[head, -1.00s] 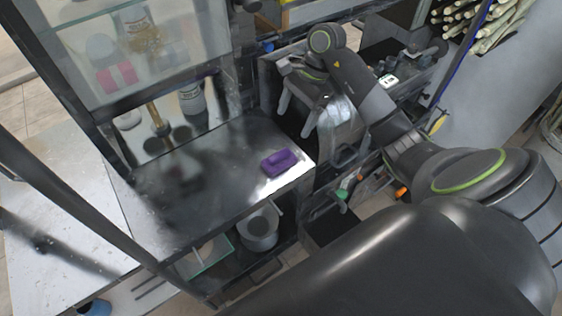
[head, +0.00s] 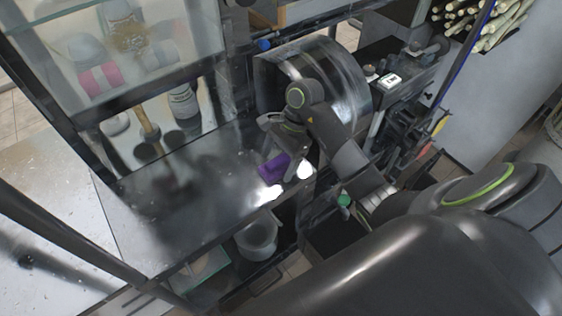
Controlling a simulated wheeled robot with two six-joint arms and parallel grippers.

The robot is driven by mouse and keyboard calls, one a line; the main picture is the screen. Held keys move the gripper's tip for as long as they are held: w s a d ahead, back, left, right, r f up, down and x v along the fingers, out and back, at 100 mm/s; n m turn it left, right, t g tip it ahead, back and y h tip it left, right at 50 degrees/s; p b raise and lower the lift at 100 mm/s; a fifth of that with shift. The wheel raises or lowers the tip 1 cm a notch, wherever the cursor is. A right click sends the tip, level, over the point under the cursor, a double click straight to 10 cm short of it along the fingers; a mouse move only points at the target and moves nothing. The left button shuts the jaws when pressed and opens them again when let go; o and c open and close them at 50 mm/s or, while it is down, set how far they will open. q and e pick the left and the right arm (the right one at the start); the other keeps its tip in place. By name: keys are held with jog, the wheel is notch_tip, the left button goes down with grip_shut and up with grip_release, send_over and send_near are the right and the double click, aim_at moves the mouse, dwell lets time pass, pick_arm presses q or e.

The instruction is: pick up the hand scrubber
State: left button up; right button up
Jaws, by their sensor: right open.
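The hand scrubber (head: 272,168) is a small purple block on the dark metal shelf (head: 185,205), near its right front edge. My right gripper (head: 284,152) points down over the scrubber, its fingers at the scrubber's right part and partly hiding it. The gripper is open. I cannot tell whether the fingers touch the scrubber or stand just above it. My left gripper is not in view.
A glass-fronted case (head: 110,50) with bottles rises behind the shelf. The press drum (head: 345,80) stands close behind my right gripper. A grey round pot (head: 256,238) sits below the shelf. The shelf's left part is clear.

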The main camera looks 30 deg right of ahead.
jog(key=shift+a+f, duration=0.1)
jog(key=shift+a, duration=0.1)
jog(key=shift+s+a, duration=0.1)
jog(key=shift+s, duration=0.05)
jog(key=shift+s+r, duration=0.1)
jog(key=shift+r, duration=0.1)
jog(key=shift+c, duration=2.3)
jog(key=shift+f, duration=0.1)
jog(key=c, duration=0.6)
